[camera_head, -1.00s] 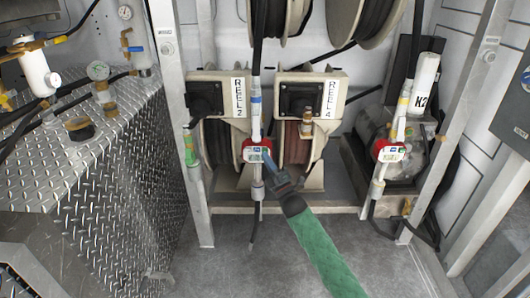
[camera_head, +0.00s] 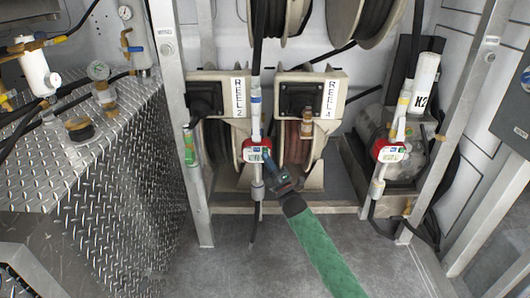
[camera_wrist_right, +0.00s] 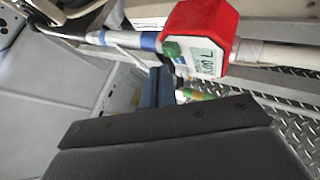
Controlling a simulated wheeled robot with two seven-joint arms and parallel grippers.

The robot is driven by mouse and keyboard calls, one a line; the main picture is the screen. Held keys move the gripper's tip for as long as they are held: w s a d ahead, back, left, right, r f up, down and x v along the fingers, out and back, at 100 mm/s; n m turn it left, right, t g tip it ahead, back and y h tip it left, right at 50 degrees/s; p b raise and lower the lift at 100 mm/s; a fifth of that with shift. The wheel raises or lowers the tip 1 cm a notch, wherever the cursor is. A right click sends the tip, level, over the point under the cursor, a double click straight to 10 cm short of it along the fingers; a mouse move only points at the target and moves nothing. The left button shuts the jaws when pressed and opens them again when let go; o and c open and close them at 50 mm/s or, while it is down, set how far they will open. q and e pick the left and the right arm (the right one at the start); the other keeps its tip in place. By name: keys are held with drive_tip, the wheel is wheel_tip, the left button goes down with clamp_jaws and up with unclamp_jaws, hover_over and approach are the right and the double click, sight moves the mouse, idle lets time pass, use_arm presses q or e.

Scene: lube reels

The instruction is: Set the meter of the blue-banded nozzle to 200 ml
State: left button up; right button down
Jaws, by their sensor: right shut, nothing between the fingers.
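The nozzle with the blue band (camera_head: 256,100) hangs upright in front of the reel 2 and reel 4 frames. Its red meter (camera_head: 250,144) with a white face sits partway down. In the right wrist view the red meter (camera_wrist_right: 222,22) shows a green button (camera_wrist_right: 172,49) and a small display (camera_wrist_right: 206,62); its digits are hard to read, but an L shows. My right gripper (camera_head: 268,158) is shut and empty, its tips beside the lower right of the meter. In the wrist view the blue fingers (camera_wrist_right: 157,84) end just below the button; contact cannot be told. My left gripper is out of view.
Another nozzle with a yellow band and red meter (camera_head: 388,150) hangs at the right. A green-marked nozzle (camera_head: 190,146) hangs by the left post. Hose reels stand close behind. A diamond-plate tank (camera_head: 110,190) fills the left. The floor in front is clear.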

drive_tip(key=shift+w, duration=0.2)
drive_tip(key=shift+w, duration=0.25)
idle(0.4)
drive_tip(key=shift+w+b, duration=0.45)
drive_tip(key=shift+w, duration=0.25)
idle(0.9)
drive_tip(key=shift+s, duration=0.2)
drive_tip(key=shift+s+p, duration=0.5)
drive_tip(key=shift+s, duration=0.45)
drive_tip(key=shift+w, duration=0.25)
